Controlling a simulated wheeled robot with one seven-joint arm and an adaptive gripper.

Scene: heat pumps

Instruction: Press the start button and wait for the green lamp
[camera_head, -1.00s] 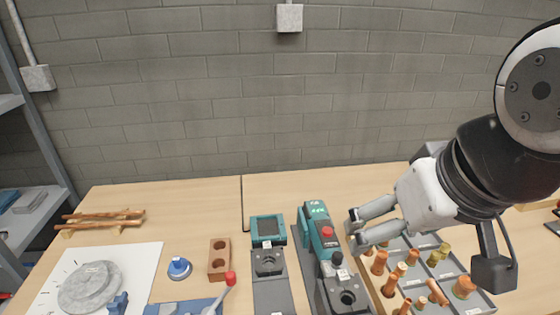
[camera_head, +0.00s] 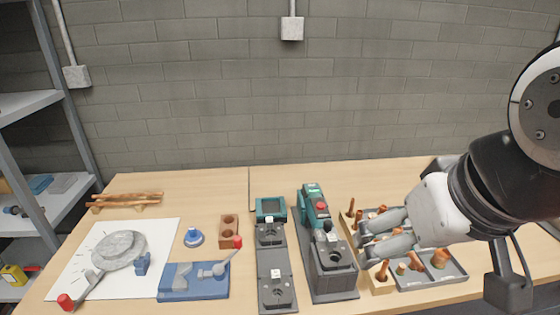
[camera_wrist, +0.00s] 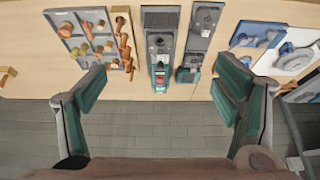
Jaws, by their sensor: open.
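A teal-and-grey machine (camera_head: 314,204) stands on the table, with a red button (camera_head: 320,208) on top. I cannot make out a separate start button or a lit green lamp. A teal unit with a dark screen (camera_head: 271,206) stands to its left. My gripper (camera_head: 364,243) is open and empty, right of the machine and over the tray edge in the head view. In the wrist view its fingers are spread wide (camera_wrist: 159,85).
A grey compartment tray (camera_head: 455,272) with several copper-coloured fittings lies right of the machine. To the left are a blue fixture (camera_head: 205,291) with a red-tipped lever, a brown two-hole block (camera_head: 228,231) and a white sheet (camera_head: 75,262) with grey discs.

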